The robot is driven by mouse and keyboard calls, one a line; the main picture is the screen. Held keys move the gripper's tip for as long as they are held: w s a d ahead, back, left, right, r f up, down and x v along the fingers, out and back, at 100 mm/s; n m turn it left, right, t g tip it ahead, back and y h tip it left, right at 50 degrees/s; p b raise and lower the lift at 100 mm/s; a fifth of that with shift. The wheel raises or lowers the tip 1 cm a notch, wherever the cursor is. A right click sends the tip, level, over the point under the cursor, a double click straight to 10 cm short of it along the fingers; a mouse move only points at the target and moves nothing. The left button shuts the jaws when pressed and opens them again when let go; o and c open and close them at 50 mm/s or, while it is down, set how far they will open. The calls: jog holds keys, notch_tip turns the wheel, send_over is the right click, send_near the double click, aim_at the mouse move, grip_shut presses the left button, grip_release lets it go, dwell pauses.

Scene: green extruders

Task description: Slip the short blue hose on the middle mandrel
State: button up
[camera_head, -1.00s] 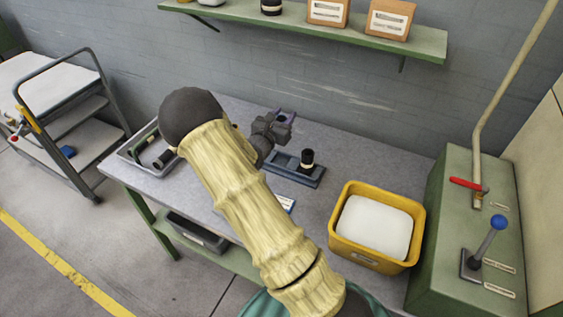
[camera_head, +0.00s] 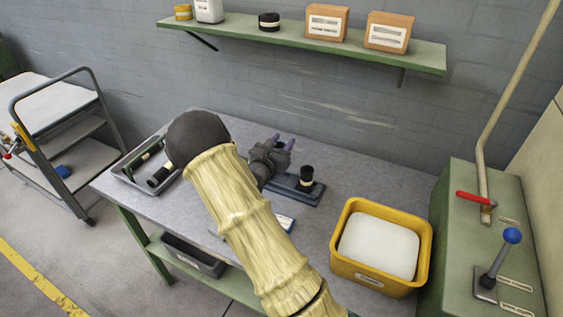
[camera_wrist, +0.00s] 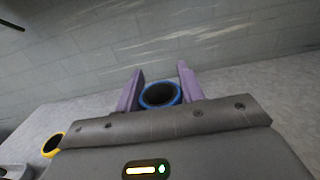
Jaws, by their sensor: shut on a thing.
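My gripper (camera_head: 283,144) is above the bench, beside and partly over the left end of a dark blue fixture base (camera_head: 299,197). In the wrist view its purple fingers (camera_wrist: 160,92) are shut on a hose with a blue rim (camera_wrist: 146,103). The hose's open end faces the camera, and its lower part is hidden. A black hose with a pale band (camera_head: 306,179) stands upright at the base's right part. The middle mandrel cannot be made out; my gripper and arm cover the base's left part. The held hose is apart from the standing one.
A grey tray (camera_head: 122,170) with dark hoses lies at the bench's left. A yellow bin (camera_head: 381,280) with a white load stands at the right. A yellow-rimmed opening (camera_wrist: 53,145) shows in the wrist view. A shelf (camera_head: 290,41) runs along the wall above.

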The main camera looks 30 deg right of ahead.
jog(key=shift+f, duration=1)
jog(key=shift+f, duration=1.9)
jog(key=shift+f, duration=0.2)
jog(key=o, duration=1.1)
jog(key=shift+r, duration=0.1)
